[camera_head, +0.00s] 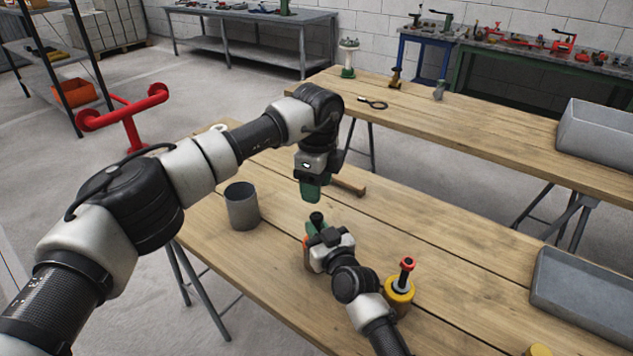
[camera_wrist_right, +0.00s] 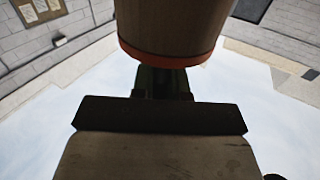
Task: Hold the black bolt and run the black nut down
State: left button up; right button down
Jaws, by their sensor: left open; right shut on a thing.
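The black bolt (camera_head: 316,217) stands upright, its dark upper end showing above my right gripper. I cannot tell the black nut apart from this dark end. My right gripper (camera_head: 318,234) is shut on the bolt, and its green fingers hide the part they hold. A brown holder with an orange rim (camera_wrist_right: 168,45) fills the top of the right wrist view; part of it shows beside my right gripper in the head view (camera_head: 307,258). My left gripper (camera_head: 311,196) is open, pointing down just above the bolt's dark end, apart from it.
A grey cup (camera_head: 242,207) stands left of the grippers. A yellow holder (camera_head: 399,291) with a red-topped post (camera_head: 406,268) stands close to my right arm. A wooden-handled tool (camera_head: 348,186) lies behind my left gripper. A grey tray (camera_head: 585,293) is at the right.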

aim_at(316, 215)
pick_arm(q)
jog(key=n, duration=0.6)
jog(key=shift+r, duration=0.15)
jog(key=shift+f, duration=4.05)
jog(key=shift+c, duration=0.5)
